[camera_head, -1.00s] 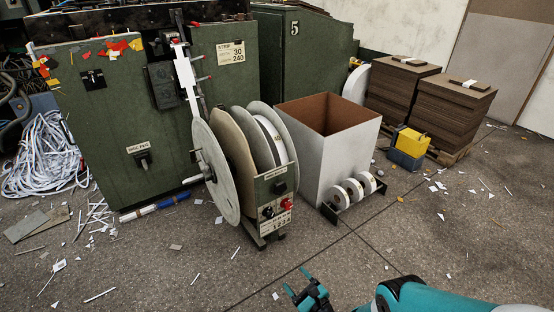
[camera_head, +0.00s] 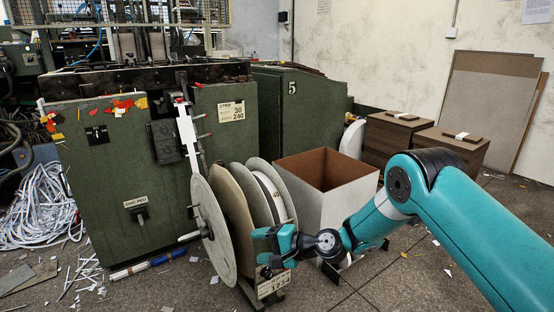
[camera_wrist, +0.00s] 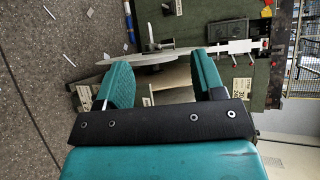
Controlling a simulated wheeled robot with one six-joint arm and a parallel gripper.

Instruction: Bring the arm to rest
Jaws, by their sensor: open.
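My arm (camera_head: 455,205) is teal with black joints and reaches in from the right of the head view. The large grey reel disc (camera_wrist: 150,58) lies beyond the fingertips there. The disc also shows in the head view (camera_head: 210,228), left of my gripper. I cannot tell the exact gap between them.
A green machine (camera_head: 120,165) stands behind the reels. An open grey box (camera_head: 312,205) is behind my forearm. Board stacks (camera_head: 388,140) stand at the back right. White strip scrap (camera_head: 35,210) is heaped at the left. Floor at the front is mostly clear.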

